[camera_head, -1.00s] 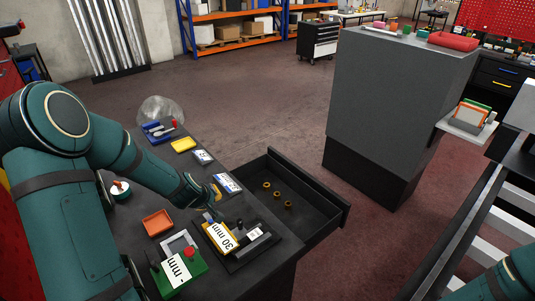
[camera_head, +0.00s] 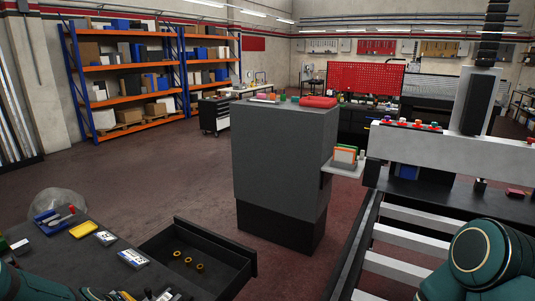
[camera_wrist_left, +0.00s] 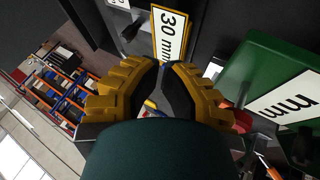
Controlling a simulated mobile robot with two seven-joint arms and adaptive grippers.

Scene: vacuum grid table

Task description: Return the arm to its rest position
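My left arm shows at the bottom left in the head view, with a sliver of the left hand and its yellow finger (camera_head: 124,296) at the bottom edge. In the left wrist view my left gripper (camera_wrist_left: 164,66) has its black-and-yellow fingers drawn together, with nothing seen held between the tips. A yellow-framed "30 mm" label (camera_wrist_left: 174,30) lies beyond the tips, and a green block with an "mm" label (camera_wrist_left: 265,75) is to their right. My right arm (camera_head: 485,262) shows at the lower right; its gripper is out of frame.
The dark drawer (camera_head: 222,272) stands open with several small brass rings inside. A yellow tray (camera_head: 83,229) and a blue tray (camera_head: 42,226) lie on the bench. A tall grey cabinet (camera_head: 275,155) stands mid-view. Open floor lies left of it.

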